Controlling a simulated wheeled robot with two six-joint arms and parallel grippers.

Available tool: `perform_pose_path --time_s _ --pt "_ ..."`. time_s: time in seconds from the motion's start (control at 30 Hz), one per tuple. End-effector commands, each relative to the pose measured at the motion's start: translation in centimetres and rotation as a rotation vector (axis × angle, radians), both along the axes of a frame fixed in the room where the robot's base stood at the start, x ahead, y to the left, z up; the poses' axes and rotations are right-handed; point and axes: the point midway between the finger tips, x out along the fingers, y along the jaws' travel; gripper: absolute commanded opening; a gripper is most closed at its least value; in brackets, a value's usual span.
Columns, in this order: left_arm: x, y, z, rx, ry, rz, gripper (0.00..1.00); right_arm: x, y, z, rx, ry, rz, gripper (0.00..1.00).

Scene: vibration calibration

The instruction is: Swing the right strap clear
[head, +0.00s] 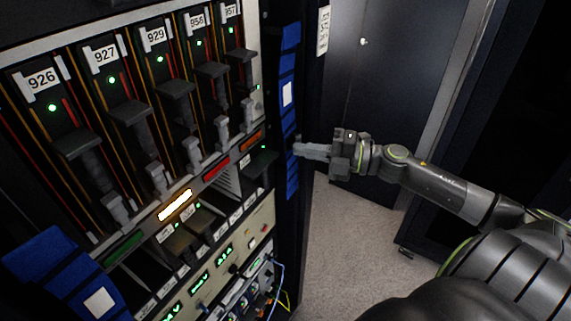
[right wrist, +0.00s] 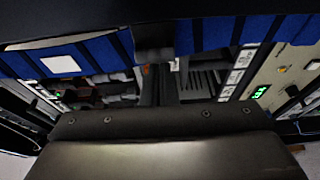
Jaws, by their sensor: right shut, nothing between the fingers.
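The right strap (head: 289,60) is a blue band with a white patch, running upright along the right edge of the rack. My right gripper (head: 298,150) is shut and empty, its fingertips at the lower part of this strap. In the right wrist view the blue strap (right wrist: 210,35) crosses the top of the picture, with the shut fingers (right wrist: 161,75) in front of its middle. I cannot tell whether they touch it. The fingers hide part of the strap. My left gripper is not in view.
Another blue strap (head: 55,265) with a white patch is at the lower left. The rack holds several numbered modules (head: 110,80) with dark handles. Below are lit panels and loose cables (head: 280,290). Dark cabinet doors (head: 375,90) stand behind; open carpet (head: 350,235) lies right of the rack.

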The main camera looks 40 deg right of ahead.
Motion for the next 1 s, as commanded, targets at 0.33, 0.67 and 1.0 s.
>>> perform_pose_path --time_s 0.33,0.67,1.0 --pt "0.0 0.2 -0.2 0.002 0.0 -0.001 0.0 1.0 -2.4 0.0 -0.101 -0.042 -0.001 0.0" --pt "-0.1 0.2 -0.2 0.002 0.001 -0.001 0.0 1.1 -2.7 0.0 -0.109 -0.046 -0.003 0.0" --pt "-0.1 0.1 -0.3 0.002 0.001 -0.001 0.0 1.2 -2.8 -0.1 -0.109 -0.044 -0.005 0.0"
